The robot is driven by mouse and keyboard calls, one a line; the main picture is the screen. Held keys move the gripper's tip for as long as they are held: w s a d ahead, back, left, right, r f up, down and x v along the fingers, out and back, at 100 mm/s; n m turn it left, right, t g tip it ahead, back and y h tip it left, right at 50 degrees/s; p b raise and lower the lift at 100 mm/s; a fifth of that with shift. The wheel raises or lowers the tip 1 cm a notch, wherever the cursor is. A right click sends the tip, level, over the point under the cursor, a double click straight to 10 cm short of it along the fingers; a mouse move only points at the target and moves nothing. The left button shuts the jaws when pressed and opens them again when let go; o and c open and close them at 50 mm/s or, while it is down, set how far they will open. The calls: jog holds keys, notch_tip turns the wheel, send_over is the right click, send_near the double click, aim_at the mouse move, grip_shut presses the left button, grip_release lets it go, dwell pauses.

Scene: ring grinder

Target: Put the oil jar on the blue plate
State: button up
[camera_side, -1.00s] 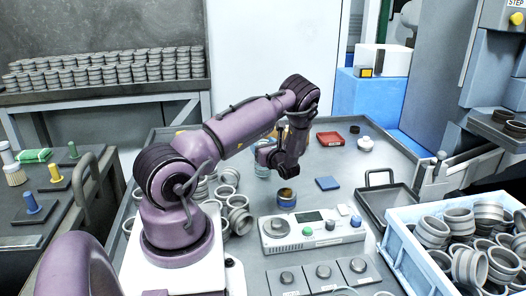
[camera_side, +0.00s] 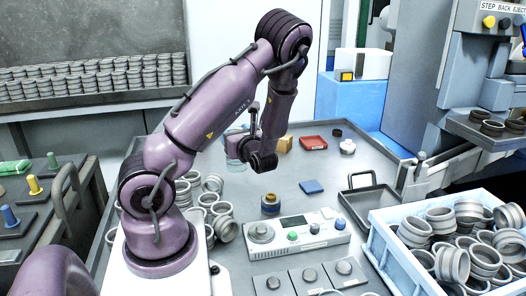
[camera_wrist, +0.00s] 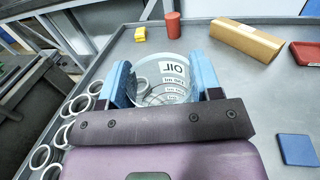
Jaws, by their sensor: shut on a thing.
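The oil jar (camera_wrist: 172,72) is a clear glass jar with a white label, and "OIL" reads mirrored through it in the wrist view. My gripper (camera_wrist: 165,85) is shut on it, with a blue finger on each side. In the side view the jar (camera_side: 235,146) shows as pale glass at my gripper (camera_side: 240,143), apparently held above the table and partly hidden by the arm. The blue plate (camera_side: 311,187) is a small flat square lying bare on the table, to the right of and nearer than the jar. It also shows at lower right in the wrist view (camera_wrist: 297,149).
A red tray (camera_side: 313,142), a cardboard box (camera_side: 283,144) and a white knob-like piece (camera_side: 347,146) lie farther back. Metal rings (camera_side: 213,205) crowd the left. The table around the blue plate is clear.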

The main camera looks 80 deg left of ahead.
jog(key=w+d+r+m+t, duration=0.1)
jog(key=w+d+t, duration=0.15)
jog(key=w, duration=0.45)
jog(key=w+d+r+m+t, duration=0.1)
jog(key=w+d+m+t, duration=0.1)
jog(key=w+d, duration=0.35)
jog(key=w+a+f, duration=1.1)
jog(key=w+f, duration=0.1)
jog(key=f, duration=0.1)
jog(key=shift+w+f+y, duration=0.2)
jog(key=shift+w+y, duration=0.05)
jog(key=shift+y, duration=0.05)
jog(key=shift+f, duration=0.1)
jog(key=o, duration=1.1)
jog(key=shift+o, duration=0.2)
